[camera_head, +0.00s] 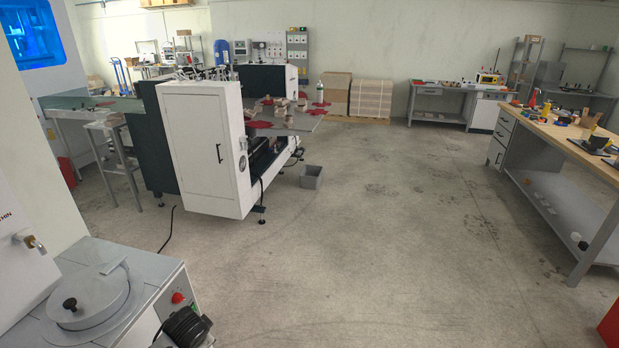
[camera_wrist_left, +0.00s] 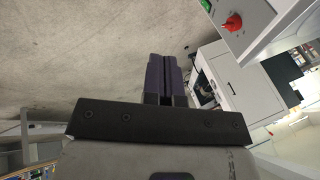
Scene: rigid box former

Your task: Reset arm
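My left gripper (camera_wrist_left: 165,62) shows in the left wrist view, with its two dark fingers side by side and pressed together. Nothing shows between them. It is over bare concrete floor and apart from any object. A grey-white machine with a red knob (camera_wrist_left: 233,22) is to its right in that view. I cannot make out my left gripper in the head view. My right gripper is in neither view.
The machine with a round lid (camera_head: 90,296) stands at the lower left. The white box former (camera_head: 207,150) is beyond it, with a grey bin (camera_head: 311,177) beside it. A workbench (camera_head: 560,135) is at right. The middle floor is clear.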

